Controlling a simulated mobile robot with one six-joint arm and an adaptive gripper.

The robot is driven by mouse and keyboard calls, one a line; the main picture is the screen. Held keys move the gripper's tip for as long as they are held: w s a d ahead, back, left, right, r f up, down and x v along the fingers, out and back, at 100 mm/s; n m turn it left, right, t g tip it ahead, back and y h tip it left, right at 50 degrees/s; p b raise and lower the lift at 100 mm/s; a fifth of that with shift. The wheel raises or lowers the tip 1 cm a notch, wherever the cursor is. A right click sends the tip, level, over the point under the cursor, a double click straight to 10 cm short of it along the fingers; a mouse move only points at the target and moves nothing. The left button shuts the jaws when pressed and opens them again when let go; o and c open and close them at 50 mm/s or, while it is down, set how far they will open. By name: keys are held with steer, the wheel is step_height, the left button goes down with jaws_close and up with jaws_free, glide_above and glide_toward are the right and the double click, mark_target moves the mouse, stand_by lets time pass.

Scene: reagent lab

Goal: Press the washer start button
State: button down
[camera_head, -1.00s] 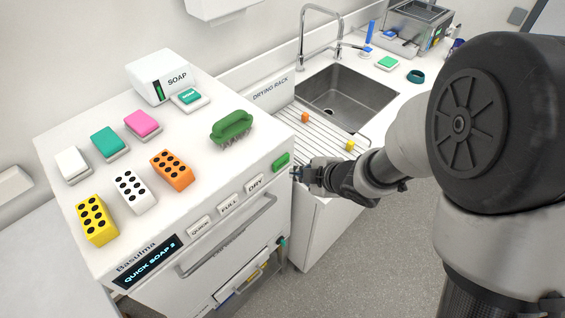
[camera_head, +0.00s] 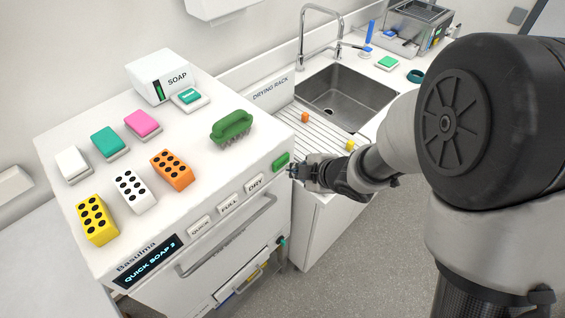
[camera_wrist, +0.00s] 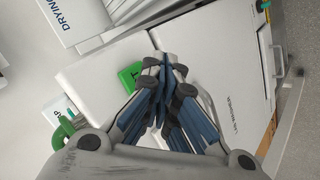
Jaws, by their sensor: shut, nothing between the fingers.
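The washer (camera_head: 235,262) is a white box with a front panel. Its display (camera_head: 151,262) reads "QUICK SOAP" and a further character. The green start button (camera_head: 281,161) is at the right end of the panel, past the QUICK (camera_head: 199,227), FULL (camera_head: 229,205) and DRY (camera_head: 255,184) buttons. In the wrist view the green button (camera_wrist: 129,76) lies just left of the fingertips. My gripper (camera_head: 292,171) is shut and empty, its tips close to the button's right side. It also shows in the wrist view (camera_wrist: 164,62). I cannot tell whether it touches.
On the washer top are several dotted blocks (camera_head: 170,170), sponges (camera_head: 142,124), a green brush (camera_head: 232,129) and a soap dispenser (camera_head: 163,77). A drying rack (camera_head: 318,131) and sink (camera_head: 345,95) lie to the right. The washer's handle (camera_head: 228,237) runs below the buttons.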

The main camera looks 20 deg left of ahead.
stand_by(0.7)
steer(key=shift+w+a, duration=0.15)
steer(key=shift+a, duration=0.25)
steer(key=shift+w+a, duration=0.15)
steer(key=shift+a, duration=0.25)
stand_by(0.5)
steer(key=shift+d, duration=0.1)
steer(key=shift+s+d, duration=0.3)
steer(key=shift+d, duration=0.35)
steer(key=shift+d, duration=0.1)
steer(key=d, duration=0.1)
steer(key=s+d, duration=0.1)
steer(key=d, duration=0.1)
steer(key=s+d, duration=0.1)
steer(key=shift+d, duration=0.25)
steer(key=shift+w, duration=0.1)
stand_by(0.8)
